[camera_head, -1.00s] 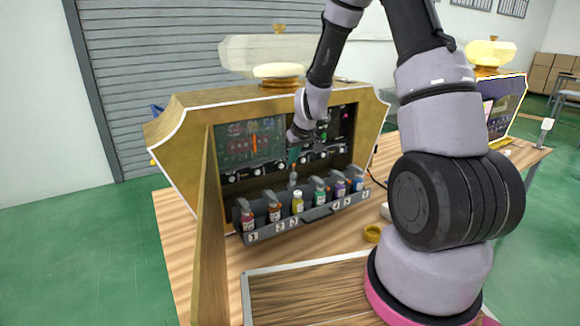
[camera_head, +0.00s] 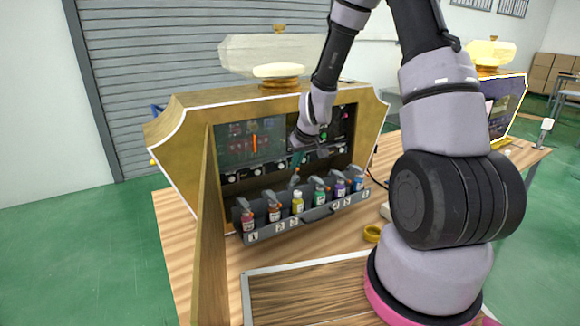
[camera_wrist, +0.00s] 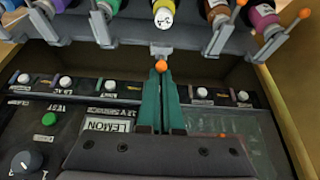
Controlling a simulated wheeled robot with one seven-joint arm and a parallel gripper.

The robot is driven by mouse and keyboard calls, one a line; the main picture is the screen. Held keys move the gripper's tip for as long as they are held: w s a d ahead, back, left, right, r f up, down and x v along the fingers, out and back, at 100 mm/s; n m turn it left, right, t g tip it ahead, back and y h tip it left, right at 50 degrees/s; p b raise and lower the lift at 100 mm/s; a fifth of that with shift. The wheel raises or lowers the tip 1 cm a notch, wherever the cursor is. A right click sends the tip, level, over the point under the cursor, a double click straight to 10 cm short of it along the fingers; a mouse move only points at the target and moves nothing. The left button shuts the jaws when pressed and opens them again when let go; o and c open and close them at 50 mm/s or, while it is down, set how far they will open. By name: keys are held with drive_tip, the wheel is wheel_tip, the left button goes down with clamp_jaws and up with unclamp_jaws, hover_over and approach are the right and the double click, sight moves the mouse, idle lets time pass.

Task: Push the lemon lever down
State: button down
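The lemon lever (camera_wrist: 161,66) has an orange ball tip and stands in the middle of the wrist view, below the yellow bottle (camera_wrist: 163,14). The yellow bottle also shows in the head view (camera_head: 297,202), third from the left in the rack. My gripper (camera_wrist: 160,76) has two teal fingers lying side by side with nothing seen between them. Its tips are right at the orange ball; I cannot tell if they touch it. In the head view my gripper (camera_head: 296,178) points down into the cabinet, just above the yellow bottle. A "LEMON" label (camera_wrist: 108,126) is on the panel.
The panel carries white buttons (camera_wrist: 66,82), a green button (camera_wrist: 49,119) and a knob (camera_wrist: 26,161).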

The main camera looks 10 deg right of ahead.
drive_tip(key=shift+s+d+f, duration=0.15)
drive_tip(key=shift+s+f, duration=0.1)
drive_tip(key=shift+s, duration=0.2)
drive_tip(key=shift+s+d+f, duration=0.2)
drive_tip(key=shift+s+f, duration=0.3)
drive_tip(key=shift+s, duration=0.1)
drive_tip(key=shift+r, duration=0.1)
idle(0.5)
drive_tip(key=v, duration=1)
drive_tip(key=shift+w+r, duration=0.2)
drive_tip(key=shift+r, duration=0.25)
